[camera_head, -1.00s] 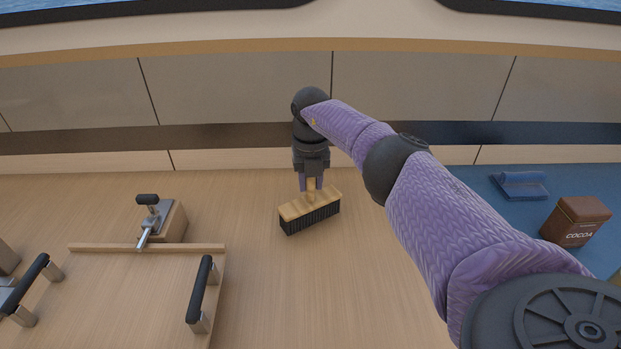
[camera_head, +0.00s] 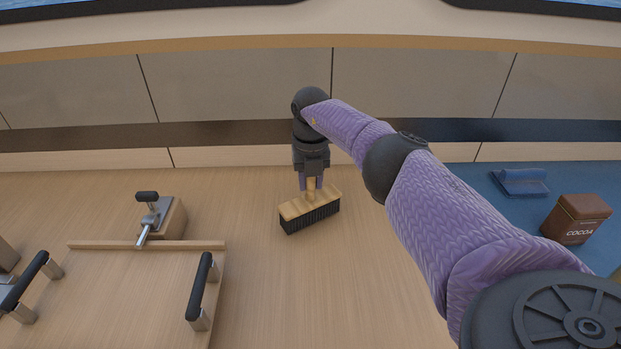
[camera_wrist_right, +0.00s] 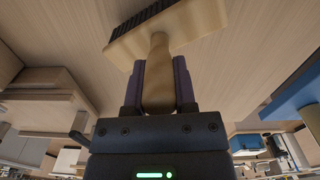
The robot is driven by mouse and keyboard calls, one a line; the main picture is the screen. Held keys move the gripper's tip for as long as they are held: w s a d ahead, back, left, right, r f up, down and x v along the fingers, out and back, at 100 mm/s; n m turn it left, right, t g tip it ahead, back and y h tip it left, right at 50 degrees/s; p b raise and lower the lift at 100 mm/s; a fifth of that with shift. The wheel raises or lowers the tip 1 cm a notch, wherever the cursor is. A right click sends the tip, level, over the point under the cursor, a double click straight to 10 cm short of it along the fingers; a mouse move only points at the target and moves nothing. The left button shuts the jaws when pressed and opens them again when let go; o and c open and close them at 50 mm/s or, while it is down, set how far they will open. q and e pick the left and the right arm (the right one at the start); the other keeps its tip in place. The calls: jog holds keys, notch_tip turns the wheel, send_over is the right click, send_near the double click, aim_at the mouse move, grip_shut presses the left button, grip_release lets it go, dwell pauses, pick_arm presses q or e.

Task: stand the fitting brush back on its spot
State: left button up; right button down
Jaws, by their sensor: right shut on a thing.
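The fitting brush (camera_head: 310,209) has a pale wooden head, dark bristles facing down and a wooden handle pointing up. It is upright at the middle of the wooden counter. I cannot tell whether the bristles touch the counter. My right gripper (camera_head: 312,184) is above it, shut on the handle. In the right wrist view the brush (camera_wrist_right: 172,32) extends from between the two purple fingers of the gripper (camera_wrist_right: 160,78). My left gripper is not in view. No marked spot for the brush shows; the head and arm may hide part of the counter.
A wooden tray (camera_head: 150,246) with black handles lies at left, with a metal clamp (camera_head: 153,218) on a block behind it. A brown cocoa tin (camera_head: 575,219) and a blue tool (camera_head: 521,182) stand on a blue mat (camera_head: 497,205) at right. Bare counter surrounds the brush.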

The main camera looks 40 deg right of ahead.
jog(key=shift+f+b, duration=0.4)
jog(key=shift+f, duration=0.35)
jog(key=shift+c, duration=1.7)
grip_release()
jog(key=shift+r, duration=0.1)
notch_tip(320, 180, up, 8)
jog(key=p, duration=0.6)
